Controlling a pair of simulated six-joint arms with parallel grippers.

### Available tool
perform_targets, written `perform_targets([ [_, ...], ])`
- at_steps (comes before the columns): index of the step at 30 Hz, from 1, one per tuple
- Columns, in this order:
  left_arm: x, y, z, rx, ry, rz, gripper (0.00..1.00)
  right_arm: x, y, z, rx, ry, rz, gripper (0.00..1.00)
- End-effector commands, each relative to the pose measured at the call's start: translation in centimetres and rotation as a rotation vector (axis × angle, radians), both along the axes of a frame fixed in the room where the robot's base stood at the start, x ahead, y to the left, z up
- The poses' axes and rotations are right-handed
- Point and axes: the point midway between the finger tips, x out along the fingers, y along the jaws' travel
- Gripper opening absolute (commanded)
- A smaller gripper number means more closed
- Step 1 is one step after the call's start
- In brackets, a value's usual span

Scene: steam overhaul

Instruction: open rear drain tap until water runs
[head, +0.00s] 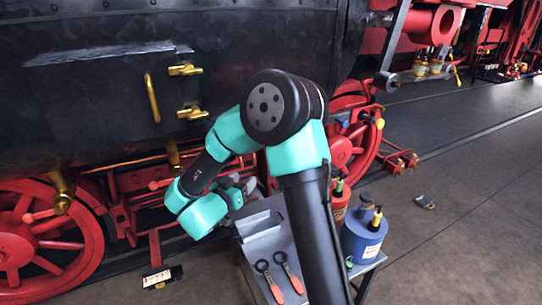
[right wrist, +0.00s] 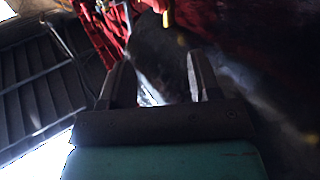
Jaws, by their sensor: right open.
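Two brass fittings hang under the black locomotive side in the head view: one at the far left (head: 62,192), one nearer the middle (head: 174,158). I cannot tell which is the rear drain tap, and no running water shows. My right gripper (head: 245,187) is beside the grey tool stand, right of the middle fitting, and partly hidden by my own arm. In the right wrist view its two fingers (right wrist: 162,82) are apart with nothing held between them. A small yellow piece (right wrist: 168,14) shows beyond them at the top. My left gripper is out of view.
Red wheels (head: 30,240) stand below the locomotive. A grey tool stand (head: 262,222) holds red-handled tools (head: 290,276), a blue can (head: 362,238) and a red can (head: 338,203). A small white-labelled block (head: 158,279) lies at lower left. Floor at right is mostly clear.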

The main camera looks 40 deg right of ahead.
Motion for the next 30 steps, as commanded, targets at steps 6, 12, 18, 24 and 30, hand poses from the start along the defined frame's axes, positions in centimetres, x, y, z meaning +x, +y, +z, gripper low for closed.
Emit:
perform_targets([
  [6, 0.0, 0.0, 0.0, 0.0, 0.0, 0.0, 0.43, 0.1, -0.5, 0.0, 0.0, -0.001, 0.0, 0.57],
  [12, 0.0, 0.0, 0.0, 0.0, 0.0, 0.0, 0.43, 0.7, -2.5, -0.1, 0.001, 0.0, 0.0, 0.57],
  [18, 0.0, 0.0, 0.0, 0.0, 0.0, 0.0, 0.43, 1.6, -5.7, -0.1, 0.0, -0.001, -0.001, 0.57],
  [24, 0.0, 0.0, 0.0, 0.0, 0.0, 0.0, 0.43, 2.5, -9.0, -0.1, 0.0, 0.0, -0.001, 0.57],
  [30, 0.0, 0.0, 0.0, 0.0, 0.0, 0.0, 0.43, 3.5, -12.3, -0.1, 0.0, 0.0, 0.0, 0.57],
])
